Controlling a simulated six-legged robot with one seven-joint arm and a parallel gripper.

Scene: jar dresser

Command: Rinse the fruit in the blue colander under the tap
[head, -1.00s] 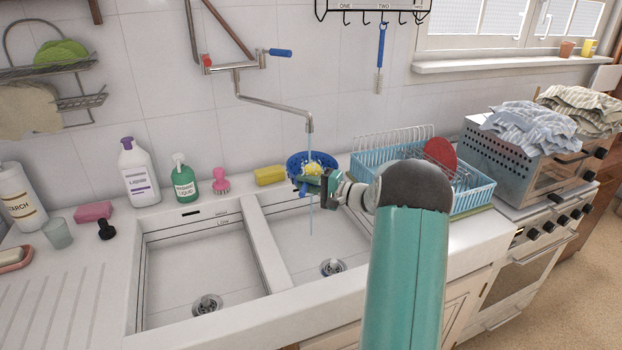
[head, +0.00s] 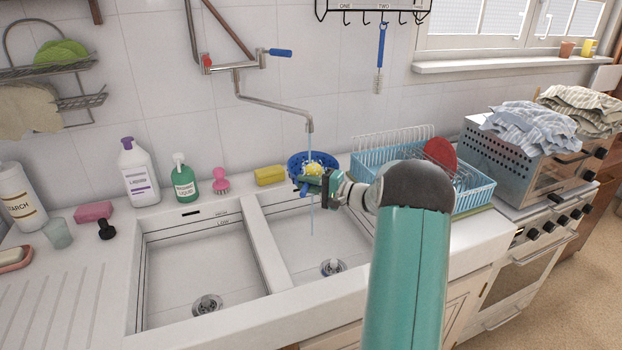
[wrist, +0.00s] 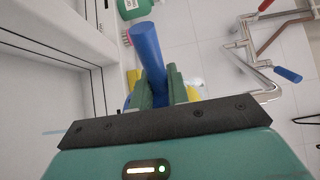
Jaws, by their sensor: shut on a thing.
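The blue colander (head: 300,164) is held over the back of the right sink basin (head: 300,240), under the tap (head: 309,125). Yellow fruit (head: 318,163) shows in it; the rest of its contents is too small to tell. A thin blue stream of water (head: 312,215) runs from the tap and shows below the colander. My gripper (head: 324,184) is shut on the colander's handle. In the wrist view the blue handle (wrist: 147,48) stands between the green fingers of my gripper (wrist: 160,88). The colander's bowl is mostly hidden there.
A light-blue dish rack (head: 478,193) with a red plate stands right of the sink. A yellow sponge (head: 270,176), pink brush (head: 220,184) and soap bottles (head: 184,182) line the back ledge. The left basin (head: 200,265) is empty.

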